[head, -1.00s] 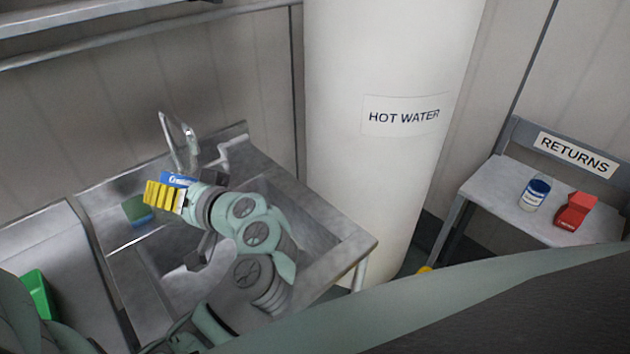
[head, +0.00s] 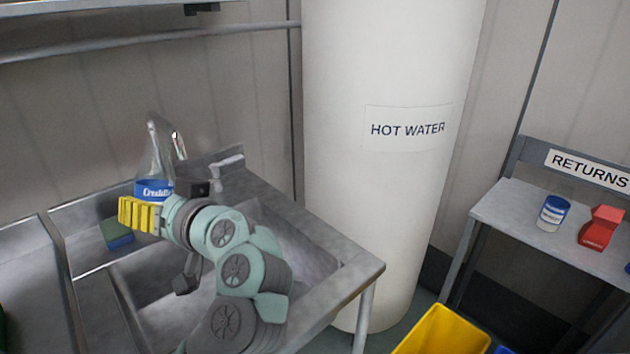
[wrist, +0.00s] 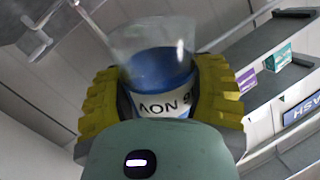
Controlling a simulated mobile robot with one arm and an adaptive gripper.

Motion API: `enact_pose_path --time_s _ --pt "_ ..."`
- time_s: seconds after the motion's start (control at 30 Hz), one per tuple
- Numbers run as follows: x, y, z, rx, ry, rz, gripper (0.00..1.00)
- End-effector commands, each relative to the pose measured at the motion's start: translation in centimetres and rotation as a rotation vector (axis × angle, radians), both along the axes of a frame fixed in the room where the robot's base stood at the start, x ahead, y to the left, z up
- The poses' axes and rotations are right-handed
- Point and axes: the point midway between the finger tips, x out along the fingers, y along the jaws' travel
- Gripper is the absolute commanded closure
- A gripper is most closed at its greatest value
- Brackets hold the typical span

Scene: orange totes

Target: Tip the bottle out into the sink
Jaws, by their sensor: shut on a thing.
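The clear bottle (head: 154,160) with a blue and white label is in my gripper (head: 141,213). In the head view it looks about upright, its narrow clear top pointing up beside the tap. Its lower part is hidden behind the yellow fingers. In the wrist view the bottle (wrist: 155,42) sits between both yellow finger pads of my gripper (wrist: 160,100), which are shut on it. Blue shows through its clear wall; I cannot tell whether this is liquid or label. The metal sink (head: 345,268) lies below my arm, and the gripper is above its left part.
The tap (head: 176,140) stands close behind the bottle. A green and blue sponge (head: 118,235) lies at the sink's left. The white hot water tank (head: 385,190) stands to the right. Farther right, a returns shelf (head: 500,212) holds a jar and a red item. A yellow bin (head: 440,332) is below.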

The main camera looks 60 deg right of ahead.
Motion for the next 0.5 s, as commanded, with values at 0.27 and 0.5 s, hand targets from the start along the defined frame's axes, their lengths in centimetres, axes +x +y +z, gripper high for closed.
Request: enact_pose_path --time_s 0.27,0.5 --pt "0.02 0.19 -1.29 -0.100 -0.030 0.004 0.77" --pt "0.02 0.25 -1.68 -0.193 -0.057 0.005 0.77"
